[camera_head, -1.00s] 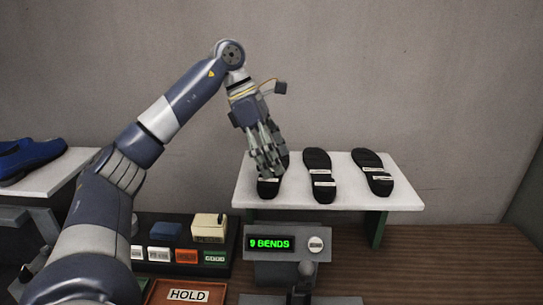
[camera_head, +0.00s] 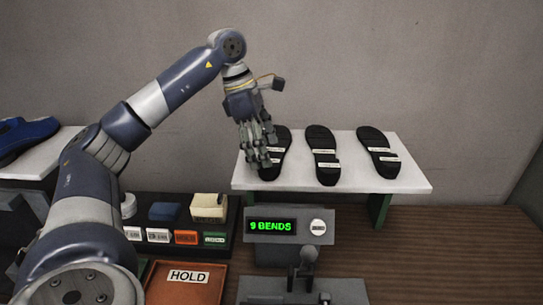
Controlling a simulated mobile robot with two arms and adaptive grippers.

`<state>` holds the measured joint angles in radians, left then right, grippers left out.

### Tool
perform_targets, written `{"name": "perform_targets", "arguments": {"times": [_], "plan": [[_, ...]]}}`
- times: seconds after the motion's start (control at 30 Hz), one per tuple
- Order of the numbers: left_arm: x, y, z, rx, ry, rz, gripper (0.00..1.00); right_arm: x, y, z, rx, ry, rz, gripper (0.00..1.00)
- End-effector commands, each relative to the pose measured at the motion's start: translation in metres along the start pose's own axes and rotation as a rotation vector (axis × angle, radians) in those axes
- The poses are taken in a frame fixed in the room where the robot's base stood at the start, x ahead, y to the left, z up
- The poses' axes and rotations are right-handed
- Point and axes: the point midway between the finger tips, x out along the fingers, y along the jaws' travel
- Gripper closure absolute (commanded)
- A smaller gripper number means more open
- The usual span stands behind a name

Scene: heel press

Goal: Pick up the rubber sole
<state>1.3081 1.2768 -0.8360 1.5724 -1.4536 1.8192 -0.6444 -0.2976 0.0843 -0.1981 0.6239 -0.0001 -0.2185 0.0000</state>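Three black rubber soles with pale label strips lie on a white raised shelf (camera_head: 415,185). The left sole (camera_head: 280,140) is partly hidden by my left gripper (camera_head: 260,163), whose fingers hang down over its left side. I cannot tell whether the fingers touch the sole or how far apart they are. The middle sole (camera_head: 322,150) and the right sole (camera_head: 374,143) lie clear of the gripper. My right gripper is not in view.
A bending device with a green "9 BENDS" display (camera_head: 272,226) stands in front of the shelf. An orange HOLD tray (camera_head: 185,290) and a dark rack of coloured blocks (camera_head: 165,212) are left of it. A blue shoe (camera_head: 25,138) sits far left. Brown table is free at right.

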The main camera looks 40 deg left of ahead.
Motion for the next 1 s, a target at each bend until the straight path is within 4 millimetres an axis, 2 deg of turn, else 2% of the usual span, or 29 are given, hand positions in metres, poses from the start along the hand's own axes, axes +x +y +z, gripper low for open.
{"name": "perform_targets", "arguments": {"times": [0.03,0.2,0.47,0.7,1.0], "plan": [[0.003,-0.001,0.001,-0.001,0.004,-0.003,0.25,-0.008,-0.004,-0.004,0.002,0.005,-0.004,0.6],[0.023,0.0,0.001,-0.002,0.0,-0.001,0.25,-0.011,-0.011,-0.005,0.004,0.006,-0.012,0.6],[0.028,0.0,0.001,-0.001,-0.001,0.0,0.25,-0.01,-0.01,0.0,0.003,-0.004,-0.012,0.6],[0.027,0.0,0.001,-0.001,-0.001,0.0,0.77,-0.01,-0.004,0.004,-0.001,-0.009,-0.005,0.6],[0.027,0.0,0.001,0.0,-0.002,0.001,0.77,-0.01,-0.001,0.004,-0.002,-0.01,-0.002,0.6]]}}
